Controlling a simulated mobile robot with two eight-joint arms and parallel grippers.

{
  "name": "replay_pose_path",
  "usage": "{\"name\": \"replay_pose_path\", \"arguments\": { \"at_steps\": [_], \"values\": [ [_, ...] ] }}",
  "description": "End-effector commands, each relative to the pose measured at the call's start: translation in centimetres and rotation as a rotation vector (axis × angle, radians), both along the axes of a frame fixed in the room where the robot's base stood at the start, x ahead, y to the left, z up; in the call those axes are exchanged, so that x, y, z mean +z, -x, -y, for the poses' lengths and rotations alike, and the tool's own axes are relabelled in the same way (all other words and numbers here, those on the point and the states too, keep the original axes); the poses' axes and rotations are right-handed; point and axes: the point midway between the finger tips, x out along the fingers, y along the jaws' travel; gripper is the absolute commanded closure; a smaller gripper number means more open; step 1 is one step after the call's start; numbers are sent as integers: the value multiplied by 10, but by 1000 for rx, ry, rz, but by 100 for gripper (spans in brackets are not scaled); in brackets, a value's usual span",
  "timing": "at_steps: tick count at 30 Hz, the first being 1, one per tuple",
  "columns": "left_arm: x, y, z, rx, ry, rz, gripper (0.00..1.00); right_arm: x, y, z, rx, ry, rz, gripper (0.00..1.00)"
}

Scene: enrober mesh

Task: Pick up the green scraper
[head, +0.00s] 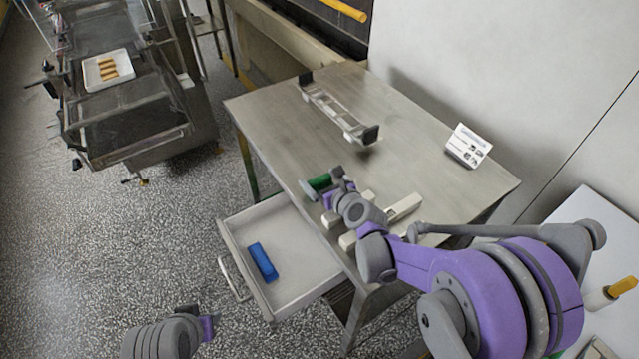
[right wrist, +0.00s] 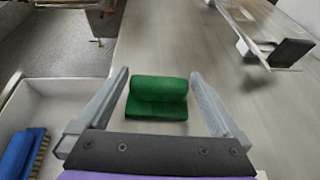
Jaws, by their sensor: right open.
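The green scraper (head: 319,182) lies on the metal table (head: 270,110) near its left front edge, partly hidden by my right gripper in the head view. In the right wrist view the scraper (right wrist: 158,98) shows as a green block with a rounded upper part, lying between the two fingers. My right gripper (right wrist: 160,76) is open, with a visible gap on each side of the scraper. My left gripper (head: 208,322) is at the bottom of the head view, away from the table; its jaws are too unclear to read.
An open drawer (head: 235,228) below the table holds a blue brush (head: 262,262). Pale blocks (head: 404,207) lie right of my right gripper. A metal frame with dark ends (head: 335,108) and a sign (head: 468,145) stand farther back. The table's middle is clear.

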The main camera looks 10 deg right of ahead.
Motion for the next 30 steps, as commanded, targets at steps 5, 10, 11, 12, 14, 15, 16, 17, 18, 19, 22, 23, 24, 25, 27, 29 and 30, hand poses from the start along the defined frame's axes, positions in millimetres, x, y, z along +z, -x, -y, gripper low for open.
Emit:
{"name": "replay_pose_path", "arguments": {
  "at_steps": [5,10,11,12,14,15,16,17,18,19,22,23,24,25,27,29,30],
  "values": [
    [0,0,0,0,0,0,64,-3,-6,-2,1,2,1,0],
    [0,0,0,0,0,0,64,-3,-6,-2,0,1,-1,4],
    [0,0,0,0,0,0,64,-3,-6,-2,0,1,-1,9],
    [0,0,0,0,0,0,64,-3,-6,-2,0,1,-1,16],
    [0,0,0,0,0,0,64,-3,-6,-2,0,1,0,27],
    [0,0,0,0,0,0,64,-3,-6,-2,0,1,-1,34],
    [0,0,0,0,0,0,64,-3,-6,-2,0,1,-1,40],
    [0,0,0,0,0,0,64,-3,-6,-2,0,1,-1,45],
    [0,0,0,0,0,0,64,-3,-6,-2,0,1,-1,52],
    [0,0,0,0,0,0,64,-3,-6,-2,0,1,-1,58],
    [0,0,0,0,0,0,64,-3,-6,-2,0,1,0,69],
    [0,0,0,0,0,0,64,-3,-6,-2,0,1,0,69],
    [0,0,0,0,0,0,64,-3,-6,-2,0,1,0,70],
    [0,0,0,0,0,0,64,-3,-6,-2,0,1,0,70],
    [0,0,0,0,0,0,64,-3,-6,-2,0,1,0,70],
    [0,0,0,0,0,0,64,-1,-6,-2,0,1,0,70],
    [1,0,0,0,0,0,64,0,-6,-2,0,1,0,70]
  ]
}}
